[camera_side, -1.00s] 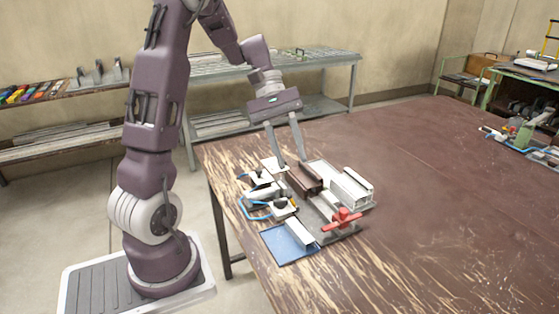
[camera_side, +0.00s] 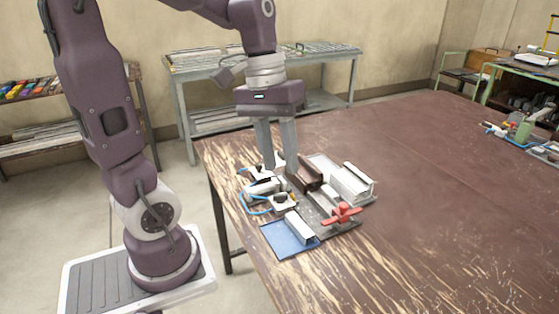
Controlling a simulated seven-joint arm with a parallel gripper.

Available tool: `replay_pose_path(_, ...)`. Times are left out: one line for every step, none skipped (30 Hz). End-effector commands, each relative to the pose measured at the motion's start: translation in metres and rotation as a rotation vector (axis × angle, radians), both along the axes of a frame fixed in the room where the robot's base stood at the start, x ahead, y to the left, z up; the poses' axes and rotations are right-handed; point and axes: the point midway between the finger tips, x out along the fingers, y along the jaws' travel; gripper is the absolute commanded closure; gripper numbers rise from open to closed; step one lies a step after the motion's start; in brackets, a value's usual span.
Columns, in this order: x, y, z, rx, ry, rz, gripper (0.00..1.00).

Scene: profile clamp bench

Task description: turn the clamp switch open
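The clamp fixture (camera_side: 318,208) sits near the left edge of the table. On its left side are small white units with dark tops, one at the front (camera_side: 284,203), with a blue hose (camera_side: 252,211) beside them. A red cross-shaped handle (camera_side: 344,214) stands at the fixture's front right. Which part is the clamp switch, and how it is set, is too small to tell. My gripper (camera_side: 282,168) points straight down over the rear left of the fixture. Its fingers are apart with nothing seen between them. The fingers hide part of the rear units; contact cannot be told.
A brown profile (camera_side: 307,174) and pale profiles (camera_side: 350,182) lie right of my gripper. A blue plate (camera_side: 283,239) with a light profile piece (camera_side: 300,228) lies in front. The table (camera_side: 440,210) is clear to the right. Another fixture (camera_side: 520,135) stands at the far right.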

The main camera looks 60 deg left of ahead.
Motion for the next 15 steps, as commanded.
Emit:
replay_pose_path(0.010, 0.019, -0.015, 0.047, 0.027, -0.055, 0.67)
replay_pose_path(0.017, 0.035, -0.028, 0.087, 0.045, -0.116, 0.67)
replay_pose_path(0.028, 0.059, -0.047, 0.135, 0.067, -0.217, 0.67)
replay_pose_path(0.036, 0.078, -0.062, 0.164, 0.078, -0.304, 0.67)
replay_pose_path(0.044, 0.095, -0.077, 0.185, 0.082, -0.391, 0.67)
replay_pose_path(0.054, 0.115, -0.096, 0.202, 0.077, -0.499, 0.67)
replay_pose_path(0.061, 0.129, -0.110, 0.211, 0.067, -0.577, 0.67)
replay_pose_path(0.068, 0.140, -0.122, 0.218, 0.053, -0.644, 0.67)
replay_pose_path(0.075, 0.153, -0.136, 0.222, 0.029, -0.724, 0.67)
replay_pose_path(0.080, 0.160, -0.145, 0.224, 0.013, -0.772, 0.67)
replay_pose_path(0.084, 0.166, -0.152, 0.227, -0.003, -0.811, 0.67)
replay_pose_path(0.087, 0.171, -0.159, 0.231, -0.021, -0.849, 0.67)
replay_pose_path(0.089, 0.174, -0.163, 0.233, -0.029, -0.868, 0.67)
replay_pose_path(0.091, 0.176, -0.167, 0.235, -0.035, -0.881, 0.67)
replay_pose_path(0.091, 0.176, -0.173, 0.235, -0.038, -0.890, 0.67)
